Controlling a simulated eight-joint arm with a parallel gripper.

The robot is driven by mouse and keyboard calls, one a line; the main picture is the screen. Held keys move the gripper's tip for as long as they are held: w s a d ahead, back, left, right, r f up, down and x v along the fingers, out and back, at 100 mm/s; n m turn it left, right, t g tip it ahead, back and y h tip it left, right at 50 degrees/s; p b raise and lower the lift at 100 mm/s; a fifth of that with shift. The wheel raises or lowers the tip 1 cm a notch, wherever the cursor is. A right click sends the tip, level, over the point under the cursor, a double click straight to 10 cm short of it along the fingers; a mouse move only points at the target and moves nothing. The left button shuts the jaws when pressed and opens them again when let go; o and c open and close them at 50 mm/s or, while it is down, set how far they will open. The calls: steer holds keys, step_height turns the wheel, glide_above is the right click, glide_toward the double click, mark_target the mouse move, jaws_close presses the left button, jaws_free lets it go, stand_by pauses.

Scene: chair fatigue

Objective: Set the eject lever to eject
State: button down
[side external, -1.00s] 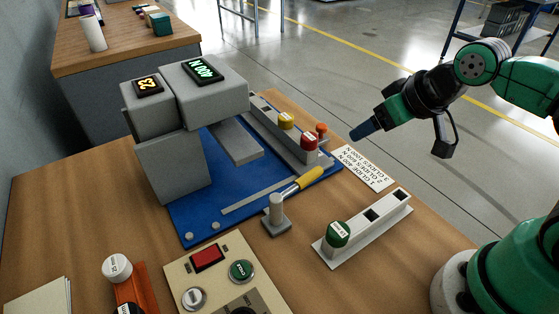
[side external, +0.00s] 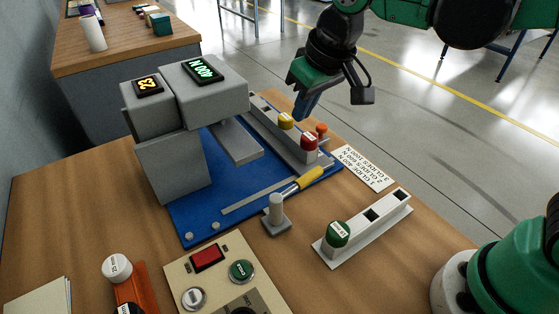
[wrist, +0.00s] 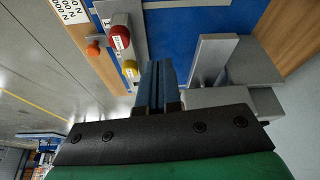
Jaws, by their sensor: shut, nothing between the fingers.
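No lever carries a readable eject label. A lever with a yellow handle (side external: 310,178) slants up from a small grey post (side external: 276,212) at the front of the blue base plate. A small orange knob (side external: 321,128) stands beside the grey rail that carries the red and yellow knobs; it also shows in the wrist view (wrist: 95,49). My gripper (side external: 303,114) is shut and empty, pointing down near the yellow knob, apart from both the handle and the orange knob. In the wrist view its blue fingers (wrist: 157,82) are together. The yellow handle is not visible there.
The grey press (side external: 172,165) with lit displays stands left of my gripper. A red knob (side external: 309,141) and a yellow knob (side external: 286,121) sit on the rail. A white holder (side external: 375,228) with a green knob and a control panel (side external: 217,242) are in front.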

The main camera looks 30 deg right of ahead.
mark_target(299, 183)
stand_by(0.3)
steer(key=x, duration=1)
steer(key=shift+f, duration=0.1)
steer(key=shift+s+d+f, duration=0.1)
steer(key=shift+s+d, duration=0.05)
steer(key=shift+s, duration=1)
steer(key=shift+s+d+f, duration=0.15)
steer(key=shift+s, duration=0.65)
